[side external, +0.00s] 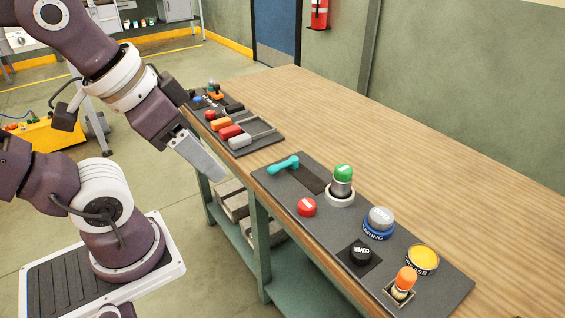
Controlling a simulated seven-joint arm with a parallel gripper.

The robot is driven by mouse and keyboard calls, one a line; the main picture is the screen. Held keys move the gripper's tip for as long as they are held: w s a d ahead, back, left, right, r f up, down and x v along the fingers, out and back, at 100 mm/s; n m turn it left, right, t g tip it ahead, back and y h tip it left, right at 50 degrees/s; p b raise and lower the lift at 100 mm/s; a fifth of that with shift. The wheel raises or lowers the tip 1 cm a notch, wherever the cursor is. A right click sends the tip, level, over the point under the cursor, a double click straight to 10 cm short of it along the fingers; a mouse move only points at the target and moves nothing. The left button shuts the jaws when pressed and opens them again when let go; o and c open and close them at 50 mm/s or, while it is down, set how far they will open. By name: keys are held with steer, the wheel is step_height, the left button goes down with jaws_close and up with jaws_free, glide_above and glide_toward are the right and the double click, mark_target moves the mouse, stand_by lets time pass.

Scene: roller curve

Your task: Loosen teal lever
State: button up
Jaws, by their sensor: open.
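The teal lever (284,165) lies low on the near-left end of a dark grey panel (447,300) on the wooden table. Its rounded knob points to the left and its other end meets the panel beside a darker rectangular patch. My gripper (218,176) hangs to the left of the lever, apart from it and off the table's edge. It is open and nothing shows between its fingers. The fingers overlap in this view, so the gap between them is hidden.
The panel also carries a red button (306,207), a green-topped post (343,174), a blue-ringed grey knob (380,221), a black knob (360,252), a yellow cap (423,258) and an orange-tipped stick (405,280). The table's right side is clear.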

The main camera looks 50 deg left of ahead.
steer(key=shift+c, duration=0.5)
steer(key=shift+w+r, duration=0.1)
steer(key=shift+w, duration=0.2)
steer(key=shift+c, duration=1.4)
steer(key=g, duration=0.6)
glide_above(279, 164)
step_height(279, 164, down, 18)
steer(key=shift+r, duration=0.1)
step_height(279, 164, down, 6)
steer(key=shift+r, duration=0.1)
steer(key=shift+f, duration=0.45)
